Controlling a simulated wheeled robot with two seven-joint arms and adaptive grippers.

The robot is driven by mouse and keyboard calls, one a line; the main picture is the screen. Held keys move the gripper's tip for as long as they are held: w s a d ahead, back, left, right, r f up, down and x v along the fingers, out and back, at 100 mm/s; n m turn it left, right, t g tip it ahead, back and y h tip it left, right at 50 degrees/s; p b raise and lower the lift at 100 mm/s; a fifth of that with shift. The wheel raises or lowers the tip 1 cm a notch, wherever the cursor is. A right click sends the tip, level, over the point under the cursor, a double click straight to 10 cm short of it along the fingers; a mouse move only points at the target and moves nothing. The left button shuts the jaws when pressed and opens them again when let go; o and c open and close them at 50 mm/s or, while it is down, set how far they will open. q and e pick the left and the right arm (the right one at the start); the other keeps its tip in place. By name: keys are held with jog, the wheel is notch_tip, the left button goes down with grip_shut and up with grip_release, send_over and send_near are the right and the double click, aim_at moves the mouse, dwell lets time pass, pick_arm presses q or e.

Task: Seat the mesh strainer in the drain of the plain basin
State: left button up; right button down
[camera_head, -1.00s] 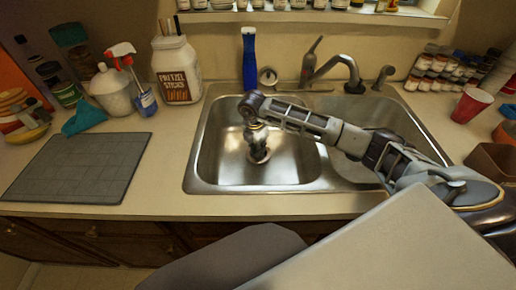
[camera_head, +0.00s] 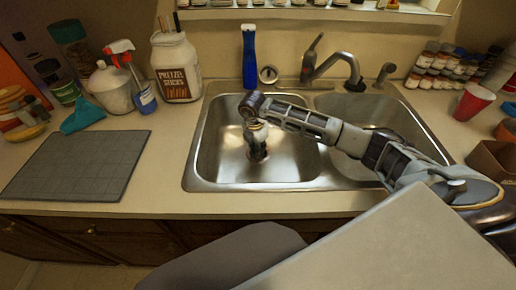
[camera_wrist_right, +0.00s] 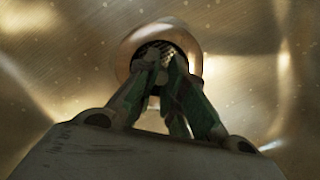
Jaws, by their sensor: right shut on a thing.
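My right gripper (camera_head: 258,152) points down into the left basin (camera_head: 215,165) of the double sink, low over its drain. In the right wrist view the fingers (camera_wrist_right: 166,62) are shut on the mesh strainer, which is mostly hidden by them. A coppery round rim (camera_wrist_right: 128,48) with a dark middle surrounds the fingertips; I cannot tell how much of it is strainer and how much drain. Whether the strainer sits flat in the drain cannot be seen. My left gripper is not in view.
A faucet (camera_head: 335,68) stands behind the sink, with a blue bottle (camera_head: 249,62) and a small round metal piece (camera_head: 267,75) to its left. The right basin (camera_head: 345,170) lies under my right forearm. A grey mat (camera_head: 78,165) lies on the left counter.

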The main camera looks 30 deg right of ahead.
jog(key=shift+f, duration=0.1)
jog(key=c, duration=1.4)
grip_release()
jog(key=shift+c, duration=0.2)
notch_tip(320, 180, up, 12)
jog(key=a, duration=0.1)
jog(key=shift+s, duration=0.15)
jog(key=shift+a, duration=0.1)
notch_tip(320, 180, up, 9)
jog(key=p, duration=0.9)
jog(key=shift+r+p, duration=0.55)
